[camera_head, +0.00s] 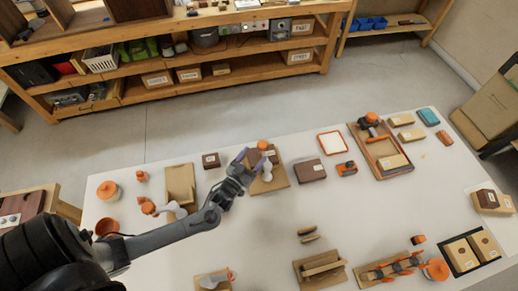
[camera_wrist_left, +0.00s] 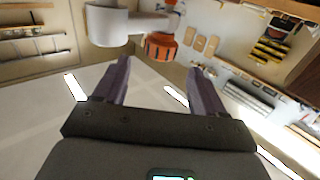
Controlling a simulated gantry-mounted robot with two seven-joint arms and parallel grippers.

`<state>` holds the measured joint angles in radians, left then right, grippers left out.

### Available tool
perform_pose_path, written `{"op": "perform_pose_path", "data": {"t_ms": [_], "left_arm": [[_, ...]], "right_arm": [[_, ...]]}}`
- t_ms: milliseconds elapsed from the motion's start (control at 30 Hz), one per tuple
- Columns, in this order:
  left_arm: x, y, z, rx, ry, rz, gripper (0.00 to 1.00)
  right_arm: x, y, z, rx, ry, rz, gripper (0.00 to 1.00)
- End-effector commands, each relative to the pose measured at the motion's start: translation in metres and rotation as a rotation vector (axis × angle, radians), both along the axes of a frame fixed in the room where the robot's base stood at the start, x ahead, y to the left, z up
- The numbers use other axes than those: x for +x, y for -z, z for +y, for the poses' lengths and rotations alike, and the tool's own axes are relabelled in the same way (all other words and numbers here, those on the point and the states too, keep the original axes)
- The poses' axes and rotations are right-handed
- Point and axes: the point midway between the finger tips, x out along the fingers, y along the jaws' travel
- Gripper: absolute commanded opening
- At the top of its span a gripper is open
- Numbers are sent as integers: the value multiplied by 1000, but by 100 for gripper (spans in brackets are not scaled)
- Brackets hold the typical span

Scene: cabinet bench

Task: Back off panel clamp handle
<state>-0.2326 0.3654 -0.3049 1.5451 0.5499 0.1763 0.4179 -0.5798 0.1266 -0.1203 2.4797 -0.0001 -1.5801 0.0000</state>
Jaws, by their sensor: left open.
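The panel clamp (camera_head: 267,168), with a white body and an orange end (camera_head: 262,145), stands on a tan wooden block with a dark piece beside it near the bench's middle. My left gripper (camera_head: 250,160) reaches in from the left, close to the clamp's left side, with its purple fingers apart. In the left wrist view the open fingers (camera_wrist_left: 160,75) have nothing between them. A white cylinder (camera_wrist_left: 107,26) and an orange part (camera_wrist_left: 160,46) show just beyond the fingertips. I cannot tell whether a finger touches the clamp. My right gripper is not in view.
A similar white and orange clamp (camera_head: 150,208) stands by a wooden block to the left. A dark brown block (camera_head: 310,171) and an orange-framed tray (camera_head: 332,142) lie to the right. A wooden tray (camera_head: 361,150) stands farther right.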

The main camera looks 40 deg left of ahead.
Motion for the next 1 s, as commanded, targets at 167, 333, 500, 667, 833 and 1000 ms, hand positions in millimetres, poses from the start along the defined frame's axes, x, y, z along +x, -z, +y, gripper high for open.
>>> {"op": "perform_pose_path", "data": {"t_ms": [167, 333, 500, 667, 833, 1000], "left_arm": [[-17, 1, -3, 0, 0, 1, 71], [-22, 0, -4, 0, 0, 0, 71], [-22, 0, -4, 0, -1, 0, 71], [-22, 0, -5, -6, -1, 7, 71], [-29, 2, -21, -64, -9, 88, 71], [-50, 1, -56, -161, -3, 294, 71]], "right_arm": [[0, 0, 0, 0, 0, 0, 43], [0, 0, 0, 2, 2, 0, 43], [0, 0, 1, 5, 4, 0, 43], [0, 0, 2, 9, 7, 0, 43], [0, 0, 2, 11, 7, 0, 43], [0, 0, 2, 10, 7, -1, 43]]}}
